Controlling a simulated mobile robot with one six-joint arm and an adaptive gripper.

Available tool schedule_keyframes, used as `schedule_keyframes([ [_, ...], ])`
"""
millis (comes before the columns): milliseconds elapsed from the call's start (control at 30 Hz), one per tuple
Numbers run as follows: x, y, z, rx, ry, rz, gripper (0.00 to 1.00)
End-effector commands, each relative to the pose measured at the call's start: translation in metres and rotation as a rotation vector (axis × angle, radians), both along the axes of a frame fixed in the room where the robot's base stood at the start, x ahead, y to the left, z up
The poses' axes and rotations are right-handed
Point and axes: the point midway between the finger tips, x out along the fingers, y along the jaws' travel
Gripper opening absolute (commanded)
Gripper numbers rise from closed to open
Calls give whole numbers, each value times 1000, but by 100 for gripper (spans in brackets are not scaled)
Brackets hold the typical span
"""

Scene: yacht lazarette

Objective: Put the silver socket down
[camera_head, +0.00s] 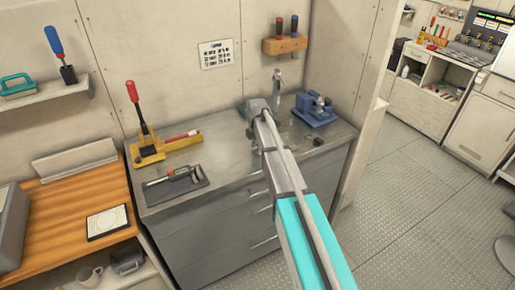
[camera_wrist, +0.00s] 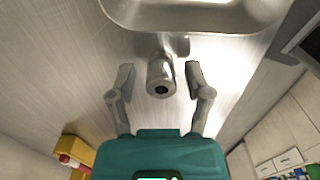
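My gripper (camera_head: 257,106) is over the grey metal counter (camera_head: 225,160), toward its back. In the wrist view my gripper (camera_wrist: 159,72) has its two fingers spread. Between them is a silver cylinder with a dark round hole, which looks like the silver socket (camera_wrist: 160,80). A gap shows between it and each fingertip. I cannot tell exactly how it rests on the brushed metal surface. In the head view my arm and gripper hide the socket.
A blue vise (camera_head: 314,110) stands right of my gripper. A yellow tool stand (camera_head: 165,147) and a dark mat with a tool (camera_head: 175,184) are on the left. A tap-like silver fitting (camera_head: 278,80) is behind. The counter's front middle is mostly clear.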

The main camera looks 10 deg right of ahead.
Motion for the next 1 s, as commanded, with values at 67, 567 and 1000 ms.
schedule_keyframes([
  [67,0,0,0,0,0,0,41],
  [567,0,0,0,0,0,1,0],
  [1000,0,1,13,0,0,1,0],
])
